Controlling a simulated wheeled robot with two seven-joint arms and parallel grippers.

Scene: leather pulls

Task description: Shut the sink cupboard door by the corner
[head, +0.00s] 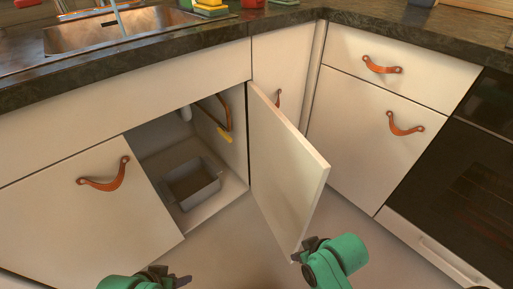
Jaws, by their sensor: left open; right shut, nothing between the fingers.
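The sink cupboard door (287,165) is white and stands open, swung out from its hinged side near the corner. Its free edge points toward me. The cupboard opening (160,140) to its left shows a grey bin inside. My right gripper (302,248) is shut and empty at the lower free corner of the door, on or very close to it; I cannot tell if they touch. My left gripper (172,278) is open and empty at the bottom of the view, in front of the cupboard and apart from the door. The door's own pull is not visible.
A closed left door (85,225) with a leather pull (105,175) is beside the opening. Closed drawers (370,120) and a dark oven (460,190) stand at right. A sink (120,30) is set in the dark worktop. The floor (235,240) left of the open door is clear.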

